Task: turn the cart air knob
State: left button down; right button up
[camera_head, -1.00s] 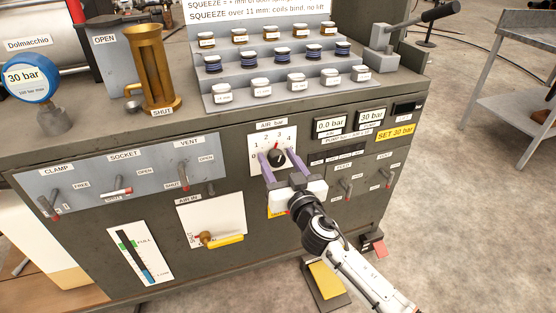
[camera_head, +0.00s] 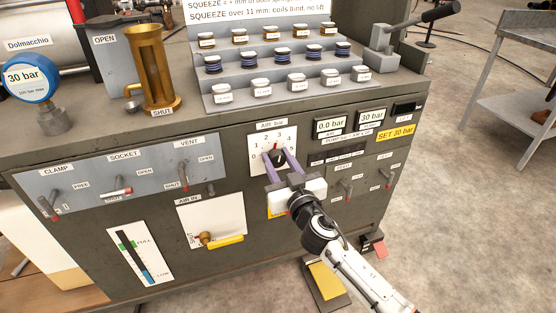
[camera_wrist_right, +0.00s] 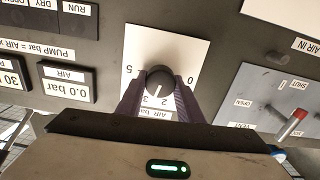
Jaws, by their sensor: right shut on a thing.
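The black air knob (camera_head: 279,156) sits on a white dial plate (camera_head: 262,139) marked with numbers, under an AIR bar label on the cart's front panel. My right gripper (camera_head: 279,160) has its two purple fingers closed on the sides of the knob. In the right wrist view the round knob (camera_wrist_right: 160,80) lies between the fingertips, and the dial appears upside down. The knob's pointer shows a light mark near the 2 and 3 in that view. The AIR display (camera_head: 330,126) reads 0.0 bar. My left gripper is not in view.
Left of the dial is a grey panel with CLAMP, SOCKET and VENT levers (camera_head: 183,177). Below it is a yellow AIR IN handle (camera_head: 225,241). A brass cylinder (camera_head: 156,72) and a stepped rack (camera_head: 280,75) of small coils stand on the cart top. Switches lie right of my gripper.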

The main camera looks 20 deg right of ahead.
jog(key=n, duration=0.5)
jog(key=shift+a, duration=0.1)
jog(key=n, duration=0.5)
jog(key=shift+f+n, duration=0.1)
jog(key=shift+n, duration=0.2)
jog(key=n, duration=0.5)
jog(key=shift+f, duration=0.1)
jog(key=shift+f+n+p, duration=0.1)
jog(key=shift+n+p, duration=0.3)
jog(key=shift+n, duration=2)
jog(key=o, duration=1.1)
jog(key=shift+c, duration=0.2)
jog(key=shift+s, duration=0.15)
